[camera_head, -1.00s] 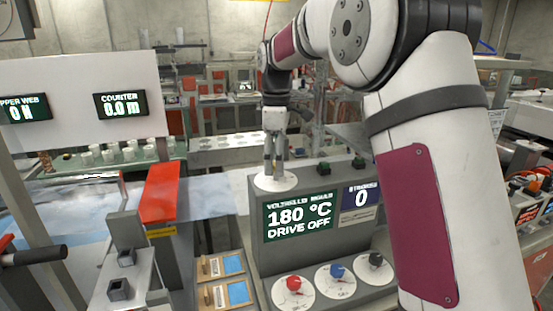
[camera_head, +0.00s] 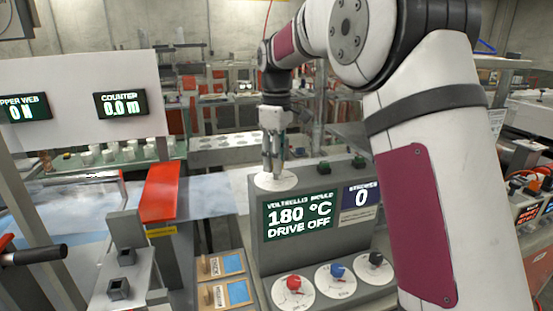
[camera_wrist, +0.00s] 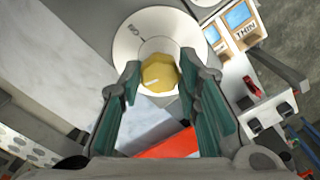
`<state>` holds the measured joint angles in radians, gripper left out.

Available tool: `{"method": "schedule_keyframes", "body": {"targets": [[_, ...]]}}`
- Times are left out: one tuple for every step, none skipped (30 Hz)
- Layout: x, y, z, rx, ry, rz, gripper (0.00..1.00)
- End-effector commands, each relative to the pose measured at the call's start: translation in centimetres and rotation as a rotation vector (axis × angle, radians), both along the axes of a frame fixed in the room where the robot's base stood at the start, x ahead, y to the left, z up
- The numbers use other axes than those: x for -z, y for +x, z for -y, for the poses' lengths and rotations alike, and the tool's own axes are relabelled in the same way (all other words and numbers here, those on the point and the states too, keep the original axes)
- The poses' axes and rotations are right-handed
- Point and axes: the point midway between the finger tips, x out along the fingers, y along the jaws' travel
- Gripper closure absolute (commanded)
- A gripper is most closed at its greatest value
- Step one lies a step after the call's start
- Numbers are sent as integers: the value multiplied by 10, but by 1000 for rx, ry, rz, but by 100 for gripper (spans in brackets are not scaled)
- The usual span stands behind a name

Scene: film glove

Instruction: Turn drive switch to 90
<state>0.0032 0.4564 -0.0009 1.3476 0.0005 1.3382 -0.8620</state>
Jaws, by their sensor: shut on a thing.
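A yellow knob (camera_wrist: 160,75) stands on a white round dial plate (camera_wrist: 128,45) in the wrist view. In the head view the fingers hide the knob. The console display (camera_head: 298,215) reads 180 °C and DRIVE OFF.
Red (camera_head: 293,283), blue (camera_head: 337,271) and black (camera_head: 375,259) knobs sit on the console's sloping front. Two green buttons (camera_head: 323,167) are on its top, right of the dial. A red bar (camera_head: 160,193) and a film web (camera_head: 207,195) lie to the left.

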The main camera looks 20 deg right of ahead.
Motion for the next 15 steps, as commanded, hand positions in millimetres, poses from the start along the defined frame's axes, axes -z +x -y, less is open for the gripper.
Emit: {"method": "schedule_keyframes", "body": {"targets": [[0, 0, 0, 42, 0, 0, 97], [0, 0, -1, 71, -1, 1, 97], [0, 0, -1, 109, -1, 1, 97], [0, 0, -1, 138, -1, 1, 97], [0, 0, -1, 167, -1, 1, 97], [0, 0, -1, 204, -1, 1, 97], [0, 0, -1, 233, 0, 1, 97], [0, 0, -1, 262, 0, 1, 97], [0, 0, -1, 300, 0, 1, 97], [0, 0, -1, 329, 0, 1, 97], [0, 0, -1, 357, 0, 1, 97], [0, 0, -1, 395, 1, 1, 97], [0, 0, -1, 424, 1, 1, 97], [0, 0, -1, 452, 1, 1, 97], [0, 0, -1, 490, 0, 1, 97]]}}
